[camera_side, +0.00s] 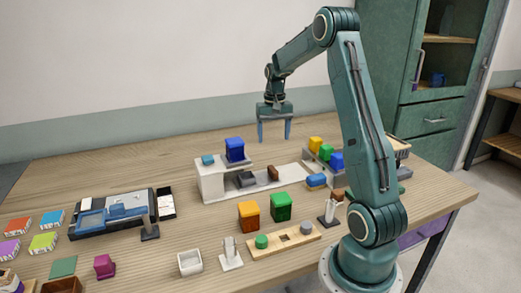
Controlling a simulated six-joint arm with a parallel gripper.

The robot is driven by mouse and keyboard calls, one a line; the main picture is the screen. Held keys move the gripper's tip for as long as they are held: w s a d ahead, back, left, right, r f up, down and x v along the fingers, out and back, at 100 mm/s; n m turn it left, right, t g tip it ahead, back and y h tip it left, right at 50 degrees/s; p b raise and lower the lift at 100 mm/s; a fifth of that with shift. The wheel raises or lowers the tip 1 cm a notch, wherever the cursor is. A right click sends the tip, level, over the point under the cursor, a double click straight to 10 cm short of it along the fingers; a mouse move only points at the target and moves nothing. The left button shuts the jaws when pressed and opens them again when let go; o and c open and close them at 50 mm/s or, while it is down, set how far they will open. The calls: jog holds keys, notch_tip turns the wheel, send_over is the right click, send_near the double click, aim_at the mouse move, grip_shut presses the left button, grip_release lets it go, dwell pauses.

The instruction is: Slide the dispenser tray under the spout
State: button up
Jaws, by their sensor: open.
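My gripper (274,131) hangs above the back of the table, fingers pointing down, apart and empty. It touches nothing. In front of it and below stands a white dispenser-like unit (209,186) with a blue block (235,149) on a grey piece on its top. A small teal block is also on top. A low white strip runs right from the unit. A dark grey piece (244,180), possibly the tray, lies on it near the unit, with a brown piece (273,173) to its right. I cannot clearly tell which part is the spout.
A wooden board (286,240) and a white cup (190,263) are nearer. Coloured blocks (327,152) stand right of the strip. A blue-grey tray device (112,213) is at left. The back left table is clear.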

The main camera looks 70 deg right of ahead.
aim_at(273, 168)
jog(key=n, duration=1.9)
jog(key=shift+n, duration=0.3)
jog(key=shift+f, duration=0.1)
notch_tip(273, 168, down, 14)
jog(key=shift+r, duration=0.2)
